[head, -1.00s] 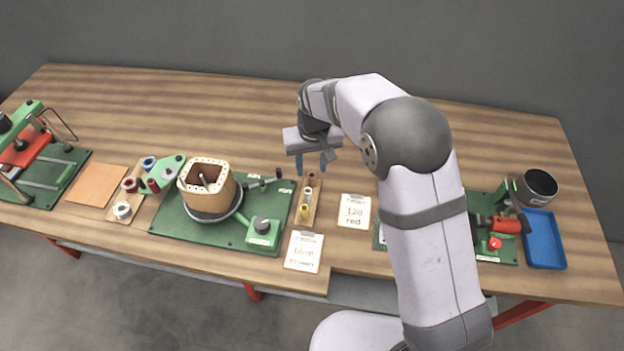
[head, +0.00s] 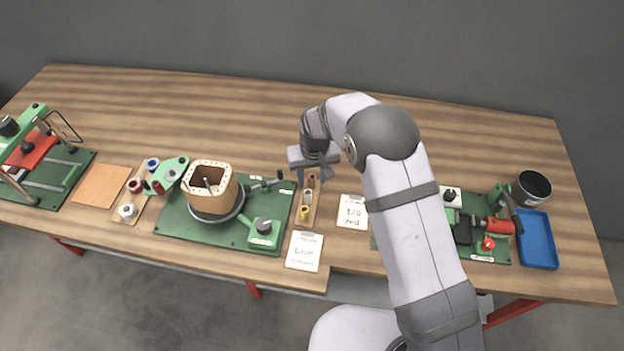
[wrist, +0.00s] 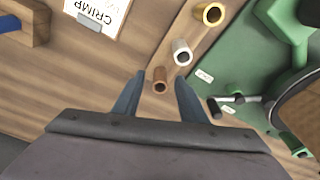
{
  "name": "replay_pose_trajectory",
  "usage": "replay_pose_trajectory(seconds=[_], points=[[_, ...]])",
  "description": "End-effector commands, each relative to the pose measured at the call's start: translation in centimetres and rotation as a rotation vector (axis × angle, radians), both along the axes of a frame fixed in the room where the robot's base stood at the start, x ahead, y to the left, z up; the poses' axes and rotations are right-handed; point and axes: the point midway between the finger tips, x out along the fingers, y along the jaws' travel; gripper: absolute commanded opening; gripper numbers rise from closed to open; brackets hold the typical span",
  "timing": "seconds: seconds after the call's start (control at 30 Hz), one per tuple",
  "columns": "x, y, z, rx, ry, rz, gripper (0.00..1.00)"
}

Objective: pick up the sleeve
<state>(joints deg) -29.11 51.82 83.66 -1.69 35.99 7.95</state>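Three small hollow sleeves stand in a row on a narrow wooden strip (wrist: 168,60): a copper-brown one (wrist: 160,82), a silver one (wrist: 181,54) and a yellow-gold one (wrist: 209,15). In the head view, the silver sleeve (head: 308,198) and the yellow sleeve (head: 304,214) show in front of my gripper (head: 312,179), with the brown one partly hidden by it. In the wrist view, my gripper (wrist: 158,92) is open, with one finger on each side of the brown sleeve. Whether either finger touches it I cannot tell.
Left of the strip is a green board (head: 182,230) with a wooden coil former (head: 212,187) and a crank. A blue tray (head: 538,240) lies far right. The table's back is clear.

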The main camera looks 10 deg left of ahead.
Motion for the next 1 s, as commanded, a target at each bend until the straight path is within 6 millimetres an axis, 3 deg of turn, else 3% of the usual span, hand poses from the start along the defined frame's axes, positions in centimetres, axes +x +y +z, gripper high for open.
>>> replay_pose_trajectory(seconds=[0.13, 0.3, 0.73, 1.0], points=[[0.0, 0.0, 0.0, 0.000, 0.000, 0.000, 0.38], [0.0, 0.0, 0.0, 0.000, 0.000, 0.000, 0.00], [0.0, 0.0, 0.6, 0.001, -0.002, 0.000, 0.00], [0.1, 0.1, 4.1, 0.003, -0.005, 0.000, 0.00]])
